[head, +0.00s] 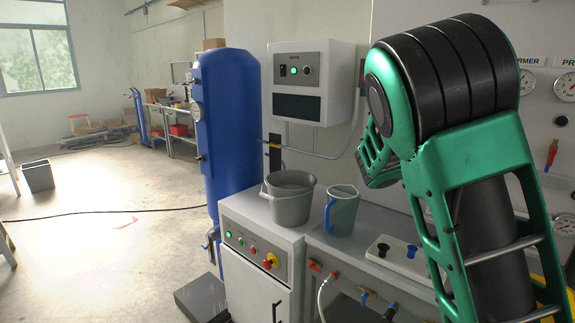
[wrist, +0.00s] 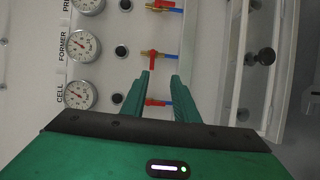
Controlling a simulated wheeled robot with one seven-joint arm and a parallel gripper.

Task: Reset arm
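My gripper (wrist: 160,76) shows in the wrist view with its two green fingers apart and nothing held between them. The fingers point toward a wall panel. A red-handled valve with a blue end (wrist: 153,103) shows in the gap, behind the fingers; I cannot tell how far off it is. In the head view my green and black arm (head: 455,140) fills the right side, bent over the bench. The gripper's fingertips cannot be made out there.
A grey bucket (head: 290,205) and a grey-green jug (head: 343,212) with a blue handle stand on the bench beside my arm. A blue tank (head: 228,130) stands left. Gauges (wrist: 80,95) line the panel. The floor (head: 110,200) at left is mostly clear, with a cable across it.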

